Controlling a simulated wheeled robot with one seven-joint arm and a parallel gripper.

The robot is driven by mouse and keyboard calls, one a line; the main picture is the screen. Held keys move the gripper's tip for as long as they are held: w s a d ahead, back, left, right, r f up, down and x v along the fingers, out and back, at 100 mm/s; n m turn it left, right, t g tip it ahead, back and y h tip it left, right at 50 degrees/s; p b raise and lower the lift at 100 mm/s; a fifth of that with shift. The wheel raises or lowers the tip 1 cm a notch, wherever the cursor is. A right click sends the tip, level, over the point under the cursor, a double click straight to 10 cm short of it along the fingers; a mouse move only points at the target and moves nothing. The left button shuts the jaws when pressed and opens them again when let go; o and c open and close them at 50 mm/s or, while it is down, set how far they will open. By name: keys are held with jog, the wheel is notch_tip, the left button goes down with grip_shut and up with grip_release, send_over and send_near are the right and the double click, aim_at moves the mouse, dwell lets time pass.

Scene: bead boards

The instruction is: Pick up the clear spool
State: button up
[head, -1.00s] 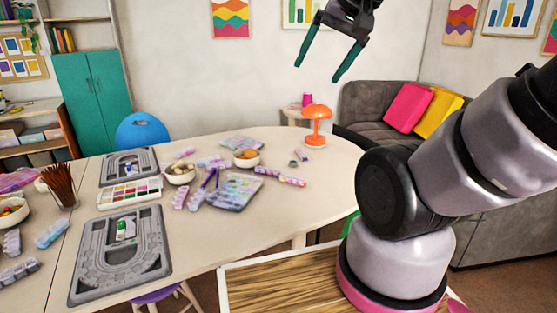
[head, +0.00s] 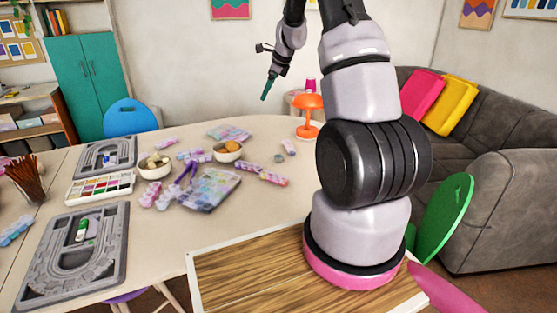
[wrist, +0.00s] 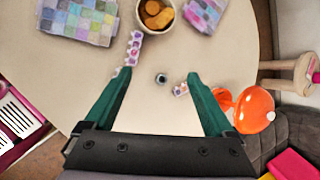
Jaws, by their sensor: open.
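A small, round, greyish thing that looks like the clear spool (head: 278,158) lies on the pale table, left of the orange lamp's foot. My gripper (head: 265,97) is above the table, with green fingers seen nearly edge-on.
The orange lamp (head: 309,118) stands right of the spool. A small bead strip (head: 289,147) lies between them. A bowl of orange pieces (head: 228,151), bead boxes (head: 262,175) and a patterned bead tray (head: 207,190) lie to the left. Bead boards (head: 75,255) are farther left.

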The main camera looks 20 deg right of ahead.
jog(key=w+d+f+m, duration=0.2)
jog(key=f, duration=0.4)
jog(key=w+d+f+m, duration=0.2)
jog(key=d+f, duration=0.1)
jog(key=f, duration=0.2)
jog(key=m+g+h, duration=0.1)
jog(key=m, duration=0.3)
send_near(280, 155)
jog(key=f, duration=0.1)
jog(key=a+f, duration=0.1)
jog(key=f, duration=0.1)
jog(key=shift+w+a, duration=0.25)
jog(key=shift+w, duration=0.15)
jog(key=x, duration=0.5)
jog(key=shift+f, duration=0.4)
jog(key=c, duration=1.2)
